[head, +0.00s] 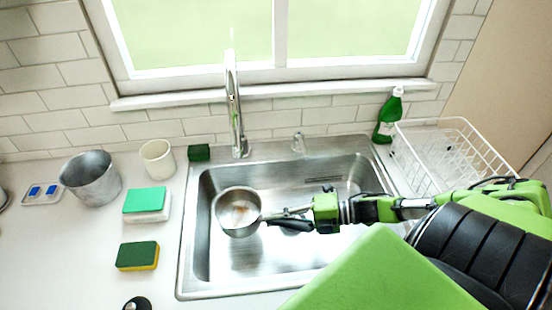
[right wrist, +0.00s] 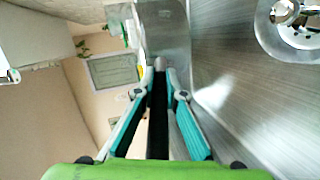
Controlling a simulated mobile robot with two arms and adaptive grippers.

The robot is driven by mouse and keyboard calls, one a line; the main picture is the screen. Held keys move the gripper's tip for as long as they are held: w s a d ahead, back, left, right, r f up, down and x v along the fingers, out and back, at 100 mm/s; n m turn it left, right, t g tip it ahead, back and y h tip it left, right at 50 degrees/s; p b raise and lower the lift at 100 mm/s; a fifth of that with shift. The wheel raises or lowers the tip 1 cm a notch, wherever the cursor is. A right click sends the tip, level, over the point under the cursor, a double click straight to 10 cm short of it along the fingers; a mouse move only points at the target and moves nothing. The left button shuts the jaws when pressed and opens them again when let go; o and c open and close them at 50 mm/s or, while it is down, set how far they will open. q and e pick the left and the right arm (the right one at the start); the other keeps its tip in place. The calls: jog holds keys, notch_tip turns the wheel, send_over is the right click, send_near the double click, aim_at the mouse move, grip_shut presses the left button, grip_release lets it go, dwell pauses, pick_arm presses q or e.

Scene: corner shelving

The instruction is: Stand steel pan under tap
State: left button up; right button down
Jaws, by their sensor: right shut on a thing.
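The steel pan (head: 238,212) is a small round pan with a brownish patch inside its bottom. It is over the left part of the sink basin, below and slightly in front of the chrome tap (head: 234,105). My right gripper (head: 287,218) reaches in from the right and is shut on the pan's dark handle. In the right wrist view the black handle (right wrist: 157,125) runs between the teal fingers. I cannot tell whether the pan touches the sink (head: 330,258) floor. My left gripper is not in view.
Left counter: grey metal bucket (head: 90,180), cream cup (head: 157,160), green-and-white sponge block (head: 146,203), green-yellow sponge (head: 138,256). A dark green block (head: 199,153) sits behind the sink. A green bottle (head: 388,118) and white wire rack (head: 450,155) are at right. The right basin is partly free.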

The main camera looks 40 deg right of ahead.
jog(key=shift+f+b, duration=2.15)
jog(key=shift+f, duration=1.05)
jog(key=shift+f+b, duration=0.4)
jog(key=shift+f, duration=0.15)
jog(key=c, duration=2)
grip_release()
jog(key=shift+c, duration=0.2)
jog(key=shift+f, duration=0.1)
jog(key=shift+s+d, duration=0.1)
jog(key=v, duration=0.6)
jog(key=shift+s+d, duration=0.2)
jog(key=shift+s, duration=0.05)
jog(key=shift+s+d+r, duration=0.1)
jog(key=shift+d+r, duration=0.1)
jog(key=shift+r, duration=0.1)
